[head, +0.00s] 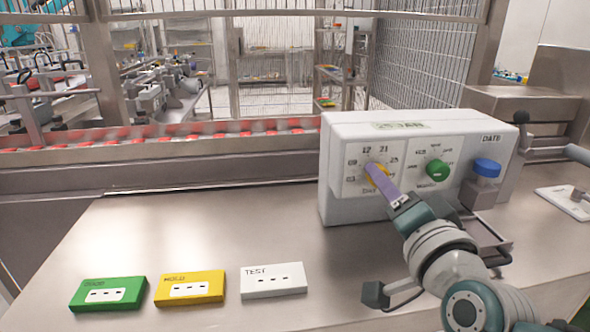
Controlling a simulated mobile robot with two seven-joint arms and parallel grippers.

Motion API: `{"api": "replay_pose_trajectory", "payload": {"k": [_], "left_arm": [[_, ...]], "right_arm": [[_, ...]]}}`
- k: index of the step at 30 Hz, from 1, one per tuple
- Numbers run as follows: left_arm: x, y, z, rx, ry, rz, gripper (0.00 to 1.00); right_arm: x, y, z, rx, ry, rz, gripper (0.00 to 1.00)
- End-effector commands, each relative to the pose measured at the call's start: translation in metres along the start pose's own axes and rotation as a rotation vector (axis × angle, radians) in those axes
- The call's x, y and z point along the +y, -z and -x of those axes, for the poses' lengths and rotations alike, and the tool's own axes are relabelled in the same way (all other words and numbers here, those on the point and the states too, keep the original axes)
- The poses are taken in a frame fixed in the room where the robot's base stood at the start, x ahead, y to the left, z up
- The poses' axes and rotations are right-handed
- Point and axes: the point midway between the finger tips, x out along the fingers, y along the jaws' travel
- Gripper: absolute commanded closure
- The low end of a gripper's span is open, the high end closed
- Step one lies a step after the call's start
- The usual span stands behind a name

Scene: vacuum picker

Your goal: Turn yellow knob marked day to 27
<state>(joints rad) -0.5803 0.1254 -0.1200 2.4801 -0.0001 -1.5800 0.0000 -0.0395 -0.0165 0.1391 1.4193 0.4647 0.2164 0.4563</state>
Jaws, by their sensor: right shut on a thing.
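The yellow day knob (371,180) is on the left of the white date box's front face, inside a dial of printed numbers. My right gripper (376,171) is at the knob, its purple-grey fingers shut on it and hiding much of it. The white date box (335,135) stands on the metal table, with a small display (401,126) on top that seems to read "25 JAN". Where the knob's pointer stands is hidden. My left gripper is not in view.
Green (108,293), yellow (190,287) and white TEST (272,280) blocks lie at the front left. The table (190,228) is clear behind them.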

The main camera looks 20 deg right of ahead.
Motion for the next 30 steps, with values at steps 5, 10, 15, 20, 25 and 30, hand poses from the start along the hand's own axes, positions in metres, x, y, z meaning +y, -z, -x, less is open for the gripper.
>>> {"api": "replay_pose_trajectory", "payload": {"k": [5,10,15,20,25,30], "left_arm": [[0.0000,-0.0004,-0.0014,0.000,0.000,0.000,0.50],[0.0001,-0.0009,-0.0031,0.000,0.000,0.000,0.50],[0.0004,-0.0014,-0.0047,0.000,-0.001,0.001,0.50],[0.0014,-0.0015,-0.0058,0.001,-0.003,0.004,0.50],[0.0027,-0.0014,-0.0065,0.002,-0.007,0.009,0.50],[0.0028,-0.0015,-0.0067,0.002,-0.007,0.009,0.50]], "right_arm": [[0.0006,-0.0005,0.0002,-0.002,-0.001,-0.163,1.00],[0.0003,-0.0005,0.0002,-0.002,-0.001,-0.312,1.00],[0.0000,-0.0008,0.0002,-0.002,-0.001,-0.434,1.00],[-0.0004,-0.0005,0.0002,-0.002,-0.001,-0.521,1.00],[-0.0008,-0.0002,0.0002,-0.001,-0.001,-0.577,1.00],[-0.0009,0.0000,0.0002,-0.001,-0.001,-0.603,1.00]]}}
